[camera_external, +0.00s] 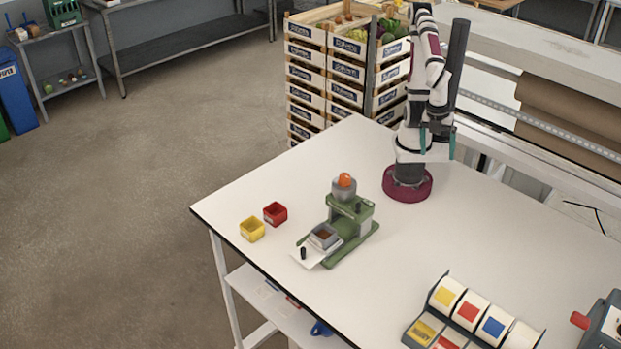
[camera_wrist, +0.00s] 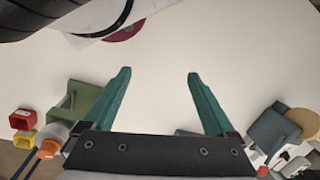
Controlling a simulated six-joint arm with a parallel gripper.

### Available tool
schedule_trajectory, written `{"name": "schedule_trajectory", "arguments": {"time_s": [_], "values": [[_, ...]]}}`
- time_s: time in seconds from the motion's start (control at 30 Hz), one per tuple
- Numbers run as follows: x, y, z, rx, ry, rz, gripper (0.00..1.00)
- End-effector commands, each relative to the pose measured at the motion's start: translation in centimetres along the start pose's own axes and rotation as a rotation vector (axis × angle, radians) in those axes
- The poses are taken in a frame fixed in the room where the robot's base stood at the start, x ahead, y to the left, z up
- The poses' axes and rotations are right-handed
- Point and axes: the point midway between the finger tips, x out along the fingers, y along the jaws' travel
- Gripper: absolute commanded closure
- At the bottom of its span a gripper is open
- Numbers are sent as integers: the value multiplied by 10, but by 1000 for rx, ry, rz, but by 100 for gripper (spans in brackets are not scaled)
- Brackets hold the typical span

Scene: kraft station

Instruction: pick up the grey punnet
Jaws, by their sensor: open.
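The grey punnet (camera_external: 323,236) sits on the plate at the front of a green machine (camera_external: 350,215) on the white table and holds something brown. My gripper (camera_external: 437,145) is up near my arm's base, behind and to the right of the machine, well apart from the punnet. In the wrist view my gripper (camera_wrist: 159,73) has its two teal fingers spread, with only bare table between them. The green machine (camera_wrist: 88,102) shows there left of the fingers; I cannot make out the grey punnet in that view.
A red punnet (camera_external: 275,214) and a yellow punnet (camera_external: 252,229) stand left of the machine. A grey pot with an orange item (camera_external: 345,180) tops the machine. A label roll dispenser (camera_external: 470,315) stands front right. Stacked crates (camera_external: 345,75) are behind the table. The table's middle is clear.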

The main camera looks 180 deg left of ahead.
Motion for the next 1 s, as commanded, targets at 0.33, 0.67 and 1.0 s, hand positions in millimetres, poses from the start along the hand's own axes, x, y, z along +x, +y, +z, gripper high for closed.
{"name": "schedule_trajectory", "arguments": {"time_s": [0.33,0.67,1.0], "values": [[-15,-2,-33,35,15,6,0],[-53,167,-286,267,103,96,0],[6,227,-313,297,105,115,0]]}}
